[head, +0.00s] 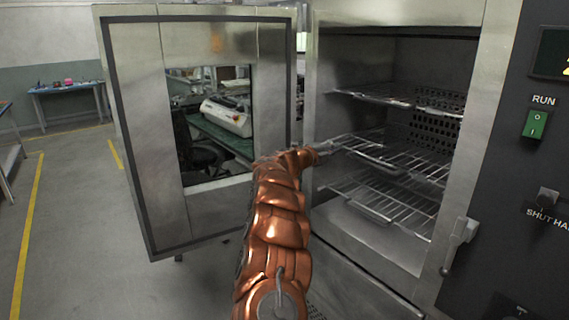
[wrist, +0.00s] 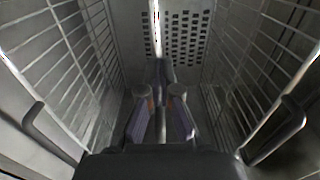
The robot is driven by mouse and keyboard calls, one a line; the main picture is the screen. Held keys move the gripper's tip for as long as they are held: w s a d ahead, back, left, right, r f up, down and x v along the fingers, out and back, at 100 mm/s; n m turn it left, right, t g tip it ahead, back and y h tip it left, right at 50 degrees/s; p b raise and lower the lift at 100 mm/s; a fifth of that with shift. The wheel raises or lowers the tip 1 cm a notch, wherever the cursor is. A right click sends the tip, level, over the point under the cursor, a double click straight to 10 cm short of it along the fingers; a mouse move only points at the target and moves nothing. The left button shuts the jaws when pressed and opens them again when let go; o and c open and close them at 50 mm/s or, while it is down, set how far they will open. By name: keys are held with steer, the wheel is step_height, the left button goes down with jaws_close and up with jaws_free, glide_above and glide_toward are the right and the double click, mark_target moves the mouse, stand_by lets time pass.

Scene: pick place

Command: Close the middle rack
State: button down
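The middle rack (head: 405,160) is a wire shelf in the oven chamber, between an upper and a lower rack. It sticks out slightly at the chamber's front. In the wrist view the middle rack (wrist: 155,25) is edge-on as a thin bright bar, with its grey handle (wrist: 161,73) running down between my fingers. My gripper (wrist: 161,93) has a finger close against each side of that handle, seemingly clamped on it. In the head view my copper arm reaches to the rack's left front, and my gripper (head: 324,147) is small and partly hidden.
The upper rack (head: 405,98) and lower rack (head: 385,205) are close on either side of my gripper. The windowed oven door (head: 150,130) stands open at the left. A control panel (head: 535,150) is at the right. Clear floor (head: 75,210) lies farther left.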

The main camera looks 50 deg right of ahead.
steer(key=shift+d+r, duration=0.1)
steer(key=shift+d, duration=0.45)
steer(key=shift+s+d, duration=0.1)
steer(key=shift+s, duration=0.1)
steer(key=w+a+b, duration=0.2)
steer(key=a+b, duration=0.2)
steer(key=a, duration=1)
steer(key=shift+w, duration=0.15)
steer(key=shift+a, duration=0.1)
